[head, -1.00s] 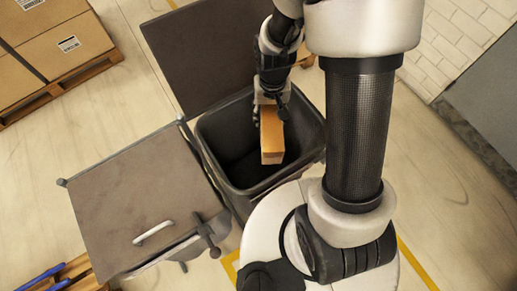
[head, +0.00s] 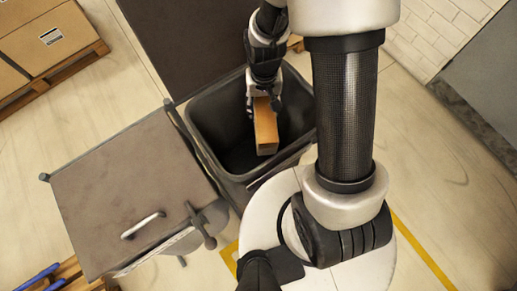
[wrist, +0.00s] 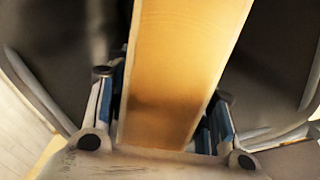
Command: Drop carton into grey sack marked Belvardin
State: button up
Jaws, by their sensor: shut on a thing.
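An orange-brown carton (head: 265,128) is held in my gripper (head: 264,95), over the open mouth of a dark grey sack-like bin (head: 205,140). In the wrist view the carton (wrist: 178,80) fills the middle, between the two fingers of my gripper (wrist: 165,125), which is shut on it. The bin's rim (wrist: 35,90) shows on both sides of the carton there. The dark inside of the bin looks empty where I can see it. No Belvardin marking is readable in these frames.
A brown-topped hinged lid or cart panel (head: 125,190) with a white handle stands left of the bin. A dark panel (head: 190,45) rises behind it. Stacked cartons on a pallet (head: 45,45) are at the upper left. Floor at the right is clear.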

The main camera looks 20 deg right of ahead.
jog(key=o, duration=1.5)
jog(key=shift+r, duration=0.1)
notch_tip(320, 180, up, 11)
jog(key=shift+r, duration=0.45)
